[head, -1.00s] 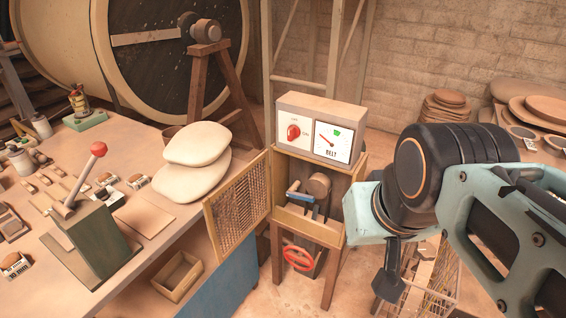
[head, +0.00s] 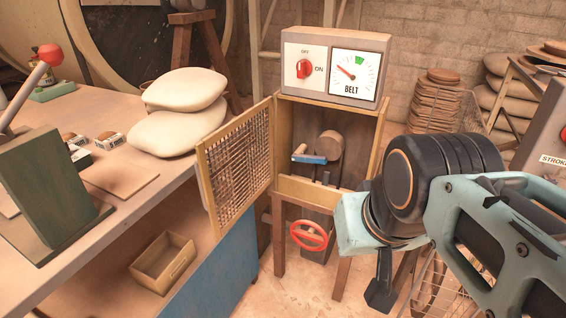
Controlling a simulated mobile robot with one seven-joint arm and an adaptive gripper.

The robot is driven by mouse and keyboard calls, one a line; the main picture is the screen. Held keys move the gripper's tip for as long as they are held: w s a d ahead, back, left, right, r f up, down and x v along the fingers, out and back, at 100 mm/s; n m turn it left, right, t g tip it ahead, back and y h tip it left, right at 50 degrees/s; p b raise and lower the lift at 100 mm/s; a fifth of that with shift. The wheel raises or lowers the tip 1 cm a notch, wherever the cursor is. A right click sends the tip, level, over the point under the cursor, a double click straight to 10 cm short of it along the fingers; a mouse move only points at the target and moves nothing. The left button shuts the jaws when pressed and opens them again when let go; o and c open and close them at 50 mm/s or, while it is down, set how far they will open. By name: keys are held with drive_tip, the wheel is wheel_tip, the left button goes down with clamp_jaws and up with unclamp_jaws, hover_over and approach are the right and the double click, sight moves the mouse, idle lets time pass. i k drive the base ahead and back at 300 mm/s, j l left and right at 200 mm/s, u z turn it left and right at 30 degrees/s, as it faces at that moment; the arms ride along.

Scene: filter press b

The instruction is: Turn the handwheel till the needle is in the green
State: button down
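The red handwheel (head: 309,235) is mounted low at the front of the wooden machine stand, below the open cabinet. The BELT gauge (head: 353,74) is on the grey box on top. Its red needle points to the upper left, and the green band (head: 359,60) is at the upper right of the dial, so the needle is outside the green. My gripper (head: 380,292) hangs at the lower right, to the right of the handwheel and apart from it. One dark finger shows; the rest is hidden behind my arm, so its opening cannot be told.
A mesh door (head: 236,172) stands open on the cabinet's left. A red OFF/ON switch (head: 304,69) sits left of the gauge. A bench (head: 122,225) with two pale sacks (head: 178,135) is at left. A wire basket (head: 447,285) is at lower right.

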sight(310, 235)
drive_tip(key=l+u, duration=0.5)
drive_tip(key=l, duration=0.3)
drive_tip(key=k, duration=0.65)
